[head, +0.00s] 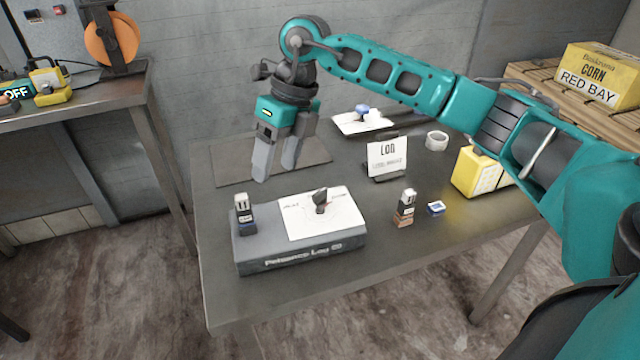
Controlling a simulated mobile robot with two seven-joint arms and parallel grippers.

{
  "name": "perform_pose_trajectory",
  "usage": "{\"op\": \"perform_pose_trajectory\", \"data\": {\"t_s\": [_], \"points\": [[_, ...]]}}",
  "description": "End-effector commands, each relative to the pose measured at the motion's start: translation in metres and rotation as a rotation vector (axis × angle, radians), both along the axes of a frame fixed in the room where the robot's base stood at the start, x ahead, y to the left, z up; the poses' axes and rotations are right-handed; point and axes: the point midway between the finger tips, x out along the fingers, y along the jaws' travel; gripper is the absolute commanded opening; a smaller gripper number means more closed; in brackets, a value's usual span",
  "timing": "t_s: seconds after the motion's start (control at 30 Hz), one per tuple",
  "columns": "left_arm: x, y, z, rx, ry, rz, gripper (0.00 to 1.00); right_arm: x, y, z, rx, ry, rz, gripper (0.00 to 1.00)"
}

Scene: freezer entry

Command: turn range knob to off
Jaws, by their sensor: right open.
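A black knob (320,200) stands on a white printed plate (336,224) on top of a grey box (300,257) with lettering on its front. The plate's print is too small to read, so I cannot tell the knob's setting. A second, blue knob-like part (363,111) sits on another white plate (350,127) at the table's back. Neither shows a readable "range" label. My right gripper (277,172) is open and empty, pointing down, above and behind the grey box, up and left of the black knob and apart from it. My left gripper is out of view.
The grey table (270,310) also holds a small upright block (244,214) on the box, another block (404,208), a "LOG" sign (387,157), a tape roll (437,140) and a yellow box (475,172). A left bench carries an "OFF" label (16,93). A wall stands behind.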

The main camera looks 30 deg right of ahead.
Motion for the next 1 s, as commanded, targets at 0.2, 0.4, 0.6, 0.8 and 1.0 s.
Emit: {"op": "perform_pose_trajectory", "data": {"t_s": [0.2,0.4,0.6,0.8,1.0], "points": [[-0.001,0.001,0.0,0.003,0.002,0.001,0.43,0.001,-0.077,0.025,-0.272,0.047,-0.115,0.64],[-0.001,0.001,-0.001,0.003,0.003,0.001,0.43,0.0,-0.085,0.014,-0.303,0.061,-0.129,0.64],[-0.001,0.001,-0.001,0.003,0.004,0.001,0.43,-0.001,-0.085,-0.024,-0.301,0.062,-0.126,0.64],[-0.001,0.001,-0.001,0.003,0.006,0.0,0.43,-0.001,-0.084,-0.065,-0.299,0.06,-0.125,0.64],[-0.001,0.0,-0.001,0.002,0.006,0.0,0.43,0.0,-0.084,-0.092,-0.298,0.057,-0.127,0.64]]}}
